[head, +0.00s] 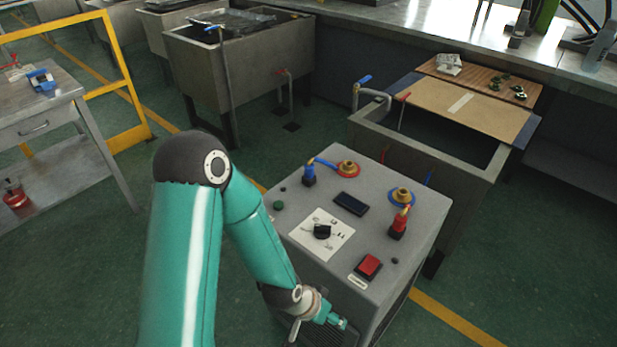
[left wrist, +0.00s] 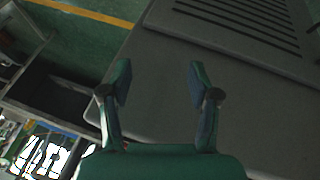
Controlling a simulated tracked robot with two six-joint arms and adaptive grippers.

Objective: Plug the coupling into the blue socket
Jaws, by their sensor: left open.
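A grey machine (head: 300,235) stands in the middle of the head view. A blue fitting (head: 309,175) stands on its top at the back left, with a blue piece reaching toward a brass socket with a red ring (head: 348,169). A brass socket with a blue ring (head: 402,196) is at the right, beside a red fitting (head: 397,225). I cannot tell which fitting is the coupling. My left gripper is low at the machine's front; in the left wrist view its fingers (left wrist: 160,84) are spread and empty, with grey casing behind. My right gripper is not in view.
The machine top has a black knob (head: 322,231), a dark display (head: 350,203) and a red button (head: 368,266). A stone sink (head: 470,190) with a board stands behind right. A metal table (head: 40,115) and yellow rail (head: 122,65) are at left. Open green floor lies between.

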